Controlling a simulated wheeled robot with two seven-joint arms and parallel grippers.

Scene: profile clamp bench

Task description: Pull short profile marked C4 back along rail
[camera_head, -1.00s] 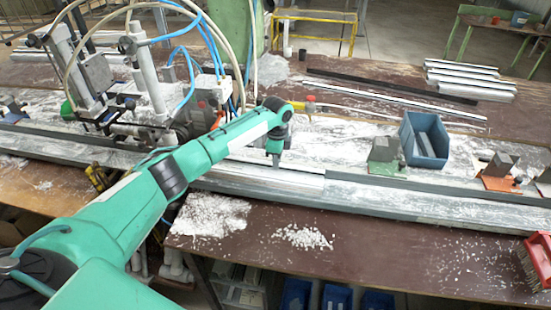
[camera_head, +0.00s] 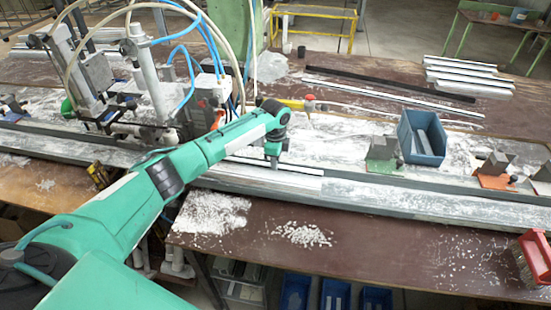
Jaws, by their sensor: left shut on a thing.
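The short profile (camera_head: 300,183) is a pale, light metal piece lying along the long grey rail (camera_head: 420,204) near the middle of the bench. Its marking is too small to read. My left gripper (camera_head: 273,166) points down at it from above and is shut on it. The fingertips are small and partly hidden by the wrist. My green left arm covers the rail to the left of the gripper. My right gripper is not in view.
A clamp machine with hoses (camera_head: 150,85) stands at the left. A blue bin (camera_head: 421,137) and small clamp blocks (camera_head: 383,150) stand behind the rail at the right. White chips (camera_head: 302,235) and a red brush (camera_head: 533,256) lie at the front.

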